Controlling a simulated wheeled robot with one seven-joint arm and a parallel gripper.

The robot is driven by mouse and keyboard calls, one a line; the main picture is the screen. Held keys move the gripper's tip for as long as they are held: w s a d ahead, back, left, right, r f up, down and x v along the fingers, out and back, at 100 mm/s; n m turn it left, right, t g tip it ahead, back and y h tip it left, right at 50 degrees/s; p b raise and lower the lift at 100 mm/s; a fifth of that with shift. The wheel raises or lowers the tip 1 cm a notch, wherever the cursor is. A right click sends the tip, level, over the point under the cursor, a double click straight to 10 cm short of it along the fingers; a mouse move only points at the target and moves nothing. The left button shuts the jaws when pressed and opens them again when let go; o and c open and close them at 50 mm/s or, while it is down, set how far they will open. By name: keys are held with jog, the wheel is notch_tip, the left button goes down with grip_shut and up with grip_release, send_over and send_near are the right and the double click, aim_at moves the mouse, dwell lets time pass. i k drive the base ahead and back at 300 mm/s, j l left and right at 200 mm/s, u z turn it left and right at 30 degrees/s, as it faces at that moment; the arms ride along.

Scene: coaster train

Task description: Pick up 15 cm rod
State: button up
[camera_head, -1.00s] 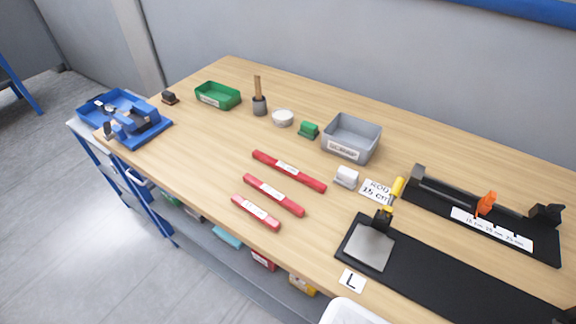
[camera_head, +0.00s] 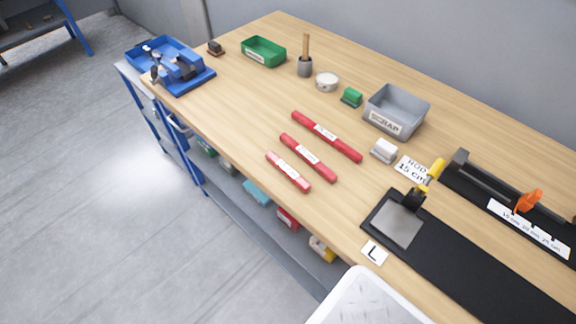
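Three red rods of different lengths lie side by side on the wooden table, each with a white label too small to read. The longest rod (camera_head: 326,137) is farthest back, the middle-length rod (camera_head: 308,158) lies in front of it, and the shortest rod (camera_head: 288,172) is nearest the front edge. Which one is 15 cm cannot be read from the labels. A white card (camera_head: 411,170) printed "ROD 15 cm" lies to the right of the rods. My gripper is not in view.
A blue vise (camera_head: 180,72) is far left. Table left of the rods is clear.

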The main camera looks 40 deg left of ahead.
aim_at(281, 166)
jog(key=k+u, duration=0.1)
jog(key=k, duration=0.15)
jog(key=u, duration=0.45)
jog(key=k+u, duration=0.15)
jog(key=u, duration=0.8)
jog(key=i+j+u, duration=0.1)
jog(key=j, duration=0.2)
jog(key=i+j+u, duration=0.15)
jog(key=j, duration=0.15)
